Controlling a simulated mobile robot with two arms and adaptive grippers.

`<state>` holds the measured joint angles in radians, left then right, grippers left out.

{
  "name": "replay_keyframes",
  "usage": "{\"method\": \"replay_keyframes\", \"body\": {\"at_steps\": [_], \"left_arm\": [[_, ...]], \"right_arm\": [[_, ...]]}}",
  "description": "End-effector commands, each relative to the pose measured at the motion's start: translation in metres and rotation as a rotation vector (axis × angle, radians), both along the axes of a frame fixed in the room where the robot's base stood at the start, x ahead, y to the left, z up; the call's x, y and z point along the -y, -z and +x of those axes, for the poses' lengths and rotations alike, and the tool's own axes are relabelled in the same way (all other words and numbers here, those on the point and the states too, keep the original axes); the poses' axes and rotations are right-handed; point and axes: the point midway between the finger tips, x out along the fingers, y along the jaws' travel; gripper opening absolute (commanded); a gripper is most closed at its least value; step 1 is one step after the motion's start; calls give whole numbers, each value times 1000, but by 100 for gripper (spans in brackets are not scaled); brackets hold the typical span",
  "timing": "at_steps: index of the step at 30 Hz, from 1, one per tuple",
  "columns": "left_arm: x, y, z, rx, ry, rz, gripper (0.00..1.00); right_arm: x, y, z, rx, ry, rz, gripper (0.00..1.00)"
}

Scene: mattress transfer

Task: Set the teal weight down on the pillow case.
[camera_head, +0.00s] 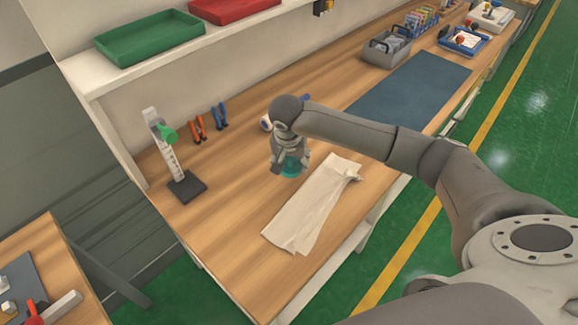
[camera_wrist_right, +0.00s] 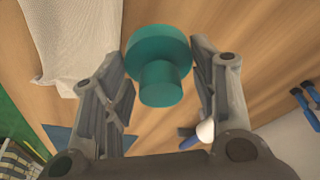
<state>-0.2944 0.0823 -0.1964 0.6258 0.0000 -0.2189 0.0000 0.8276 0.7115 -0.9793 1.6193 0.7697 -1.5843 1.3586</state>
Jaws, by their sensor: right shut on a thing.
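The teal weight (camera_head: 292,168) is a short round disc with a narrower knob, seen clearly in the right wrist view (camera_wrist_right: 158,50). My right gripper (camera_head: 289,161) is shut on it, with one finger on each side in the wrist view. The gripper's fingers partly hide the weight in the head view. The cream pillow case (camera_head: 312,205) lies flat and wrinkled on the wooden table, just right of and in front of the weight; it also shows in the wrist view (camera_wrist_right: 75,40). The weight appears beside the cloth; its height above the table is hard to tell. My left gripper is not in view.
The wooden table (camera_head: 225,225) is bare left of the cloth. A stand with a dark base (camera_head: 187,188), orange pliers (camera_head: 197,127) and blue pliers (camera_head: 219,117) are at the left and back. A blue-grey mat (camera_head: 425,90) lies beyond my right arm.

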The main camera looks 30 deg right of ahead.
Motion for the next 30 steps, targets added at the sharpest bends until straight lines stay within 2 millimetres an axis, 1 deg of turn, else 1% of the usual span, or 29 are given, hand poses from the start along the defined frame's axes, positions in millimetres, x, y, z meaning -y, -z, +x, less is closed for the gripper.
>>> {"method": "replay_keyframes", "body": {"at_steps": [1, 8, 12, 15, 26, 27, 30], "left_arm": [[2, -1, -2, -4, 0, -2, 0], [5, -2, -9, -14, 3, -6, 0], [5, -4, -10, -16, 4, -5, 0], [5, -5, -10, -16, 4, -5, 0], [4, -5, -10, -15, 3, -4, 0], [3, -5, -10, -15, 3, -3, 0], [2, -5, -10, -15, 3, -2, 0]], "right_arm": [[0, 1, 4, 2, 1, 0, 8], [0, 11, 12, 2, 0, -1, 8], [0, 32, 11, 0, -1, -2, 8], [0, 40, 12, 3, -1, -1, 8], [0, 45, 11, 2, -1, -1, 8], [0, 47, 10, 1, -1, -1, 55], [0, 46, 11, 1, -1, -1, 68]]}}
